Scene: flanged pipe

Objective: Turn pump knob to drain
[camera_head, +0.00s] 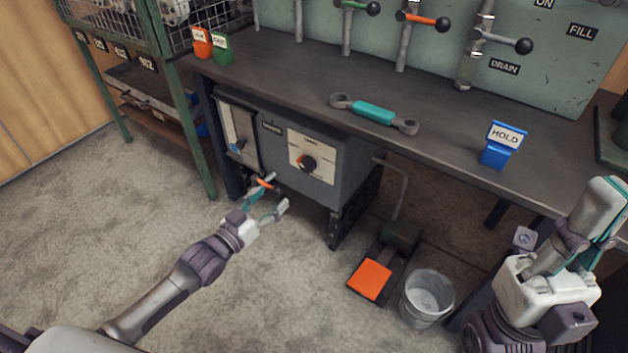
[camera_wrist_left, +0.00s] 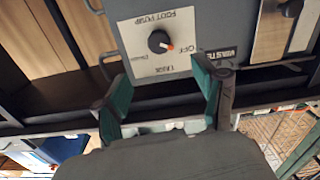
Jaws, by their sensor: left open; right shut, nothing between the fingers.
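The pump knob (camera_head: 307,163) is a round black dial with an orange pointer on a pale plate, on the front of a grey unit (camera_head: 345,160) under the bench. In the left wrist view the knob (camera_wrist_left: 160,41) appears upside down, its pointer toward the OFF label; a drain label shows nearby on the plate. My left gripper (camera_head: 273,197) is open, in front of and below the unit, to the left of the knob in the head view. In the wrist view its fingers (camera_wrist_left: 159,80) stand apart below the knob, not touching it. My right gripper (camera_head: 602,208) is shut and empty at the right.
An orange foot pedal (camera_head: 370,279) and a bucket (camera_head: 428,297) stand on the floor. On the bench (camera_head: 290,70) are a teal-handled wrench (camera_head: 374,112) and a blue HOLD sign (camera_head: 497,150).

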